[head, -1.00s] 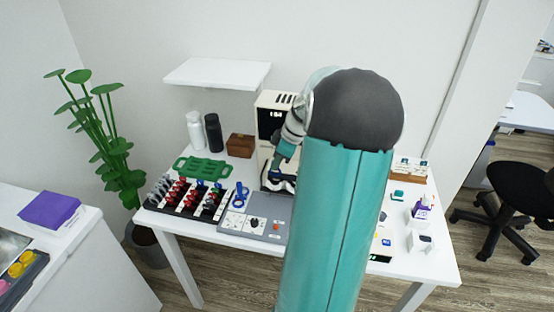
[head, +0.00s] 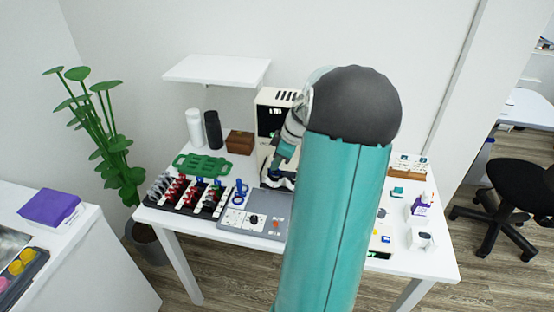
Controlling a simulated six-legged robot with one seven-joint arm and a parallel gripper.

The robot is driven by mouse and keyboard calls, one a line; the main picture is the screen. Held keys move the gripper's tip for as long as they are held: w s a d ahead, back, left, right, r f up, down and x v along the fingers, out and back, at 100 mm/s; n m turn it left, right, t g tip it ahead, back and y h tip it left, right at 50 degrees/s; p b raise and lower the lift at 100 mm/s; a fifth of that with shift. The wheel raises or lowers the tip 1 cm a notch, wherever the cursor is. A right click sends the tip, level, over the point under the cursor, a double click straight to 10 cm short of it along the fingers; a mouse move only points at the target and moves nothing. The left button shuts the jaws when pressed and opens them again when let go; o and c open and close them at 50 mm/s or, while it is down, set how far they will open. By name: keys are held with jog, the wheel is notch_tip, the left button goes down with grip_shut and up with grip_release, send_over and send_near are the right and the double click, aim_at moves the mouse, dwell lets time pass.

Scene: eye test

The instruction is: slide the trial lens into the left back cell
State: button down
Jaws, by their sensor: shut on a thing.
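My gripper (head: 282,160) points down at the middle of the table, half hidden by my own arm. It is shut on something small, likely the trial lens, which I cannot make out. Just under it stands a low black and white piece (head: 278,181), partly covered by my arm; its cells, including the left back one, cannot be told apart. I cannot tell whether the gripper touches this piece. A dark rack (head: 217,213) at the left front holds several red and blue handled pieces.
A cream and black device (head: 272,110) stands behind my gripper. A grey control panel (head: 262,227) lies in front, with a blue ringed piece (head: 240,192) at its back. A green tray (head: 203,166), brown box (head: 240,142) and two bottles (head: 213,131) stand at the back left. My arm hides the table's middle right.

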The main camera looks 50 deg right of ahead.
jog(key=shift+f, duration=0.6)
jog(key=shift+f, duration=0.3)
jog(key=c, duration=1.5)
grip_release()
jog(key=shift+d+r, duration=0.15)
jog(key=shift+r, duration=0.05)
jog(key=shift+d+r, duration=0.15)
jog(key=shift+r, duration=0.25)
jog(key=v, duration=1.2)
jog(key=shift+s+a+r, duration=0.25)
jog(key=shift+s, duration=0.1)
